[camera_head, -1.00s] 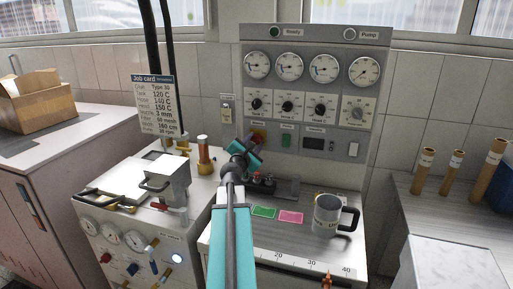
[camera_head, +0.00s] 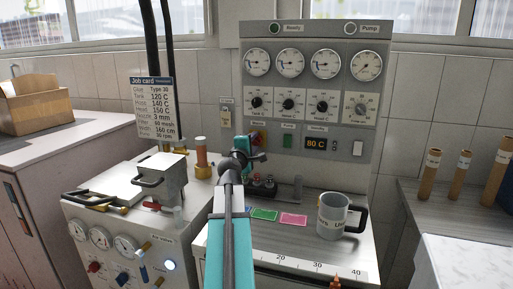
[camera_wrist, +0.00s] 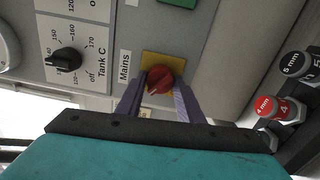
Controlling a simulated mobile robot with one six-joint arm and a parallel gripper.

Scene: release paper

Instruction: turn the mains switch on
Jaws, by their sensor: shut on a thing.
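The mains switch is a red rotary knob on a yellow plate, labelled Mains. In the wrist view the red knob (camera_wrist: 160,78) sits between the two fingers of my gripper (camera_wrist: 158,95), which is shut on it. The knob's pointer is turned at a slant. In the head view my gripper (camera_head: 246,152) is at the lower left of the grey control panel (camera_head: 377,85) and partly hides the switch (camera_head: 261,136). The panel's small display (camera_head: 316,143) is lit and reads 80 C.
The Tank C dial (camera_wrist: 66,60) is beside the switch in the wrist view. Nozzles marked 5 mm (camera_wrist: 293,65) and 4 mm (camera_wrist: 268,106) stand close by. A grey mug (camera_head: 331,216) and green and pink cards (camera_head: 293,219) are on the worktop below the panel.

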